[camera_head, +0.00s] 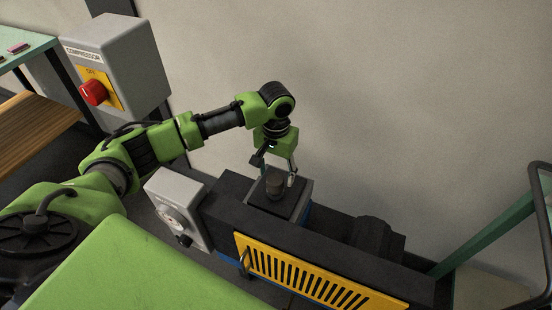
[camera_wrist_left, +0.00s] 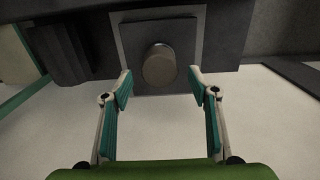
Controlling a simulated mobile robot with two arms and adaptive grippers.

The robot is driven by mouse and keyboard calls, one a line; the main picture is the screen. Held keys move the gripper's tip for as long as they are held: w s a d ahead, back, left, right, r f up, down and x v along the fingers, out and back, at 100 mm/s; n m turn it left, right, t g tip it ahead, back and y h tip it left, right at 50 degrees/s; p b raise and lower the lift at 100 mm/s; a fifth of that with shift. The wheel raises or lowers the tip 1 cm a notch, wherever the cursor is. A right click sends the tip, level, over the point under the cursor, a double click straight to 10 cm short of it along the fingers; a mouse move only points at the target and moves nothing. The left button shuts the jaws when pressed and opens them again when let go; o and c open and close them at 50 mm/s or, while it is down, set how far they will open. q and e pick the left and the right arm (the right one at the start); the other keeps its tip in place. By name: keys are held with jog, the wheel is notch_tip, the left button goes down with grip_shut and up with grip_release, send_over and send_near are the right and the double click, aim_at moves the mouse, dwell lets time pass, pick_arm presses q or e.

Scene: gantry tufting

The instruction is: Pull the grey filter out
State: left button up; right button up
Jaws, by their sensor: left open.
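The grey filter (camera_head: 275,184) shows as a short round grey knob standing up from a dark square plate on top of the compressor. In the left wrist view the knob (camera_wrist_left: 159,66) sits in the middle of the dark plate (camera_wrist_left: 180,27), which has a lighter grey border. My left gripper (camera_head: 275,172) points down close to the knob, its two fingers spread apart. In the left wrist view the knob lies just beyond the gap between the fingertips, roughly centred, with nothing held. My right gripper is not in view.
The dark compressor body (camera_head: 232,195) has a yellow slotted guard (camera_head: 310,275) in front and a grey gauge box (camera_head: 178,208) at its left. A grey switch box (camera_head: 125,60) with a red knob (camera_head: 94,92) stands at upper left. A plain wall is behind.

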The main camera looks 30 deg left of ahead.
aim_at(275, 178)
pick_arm(q)
jog(key=shift+f, duration=2.25)
jog(key=c, duration=1.2)
jog(key=shift+r+p, duration=0.15)
jog(key=shift+p, duration=0.35)
jog(key=shift+n+p, duration=1.2)
jog(key=shift+p, duration=0.3)
jog(key=shift+n+p, duration=0.4)
jog(key=shift+p, duration=0.1)
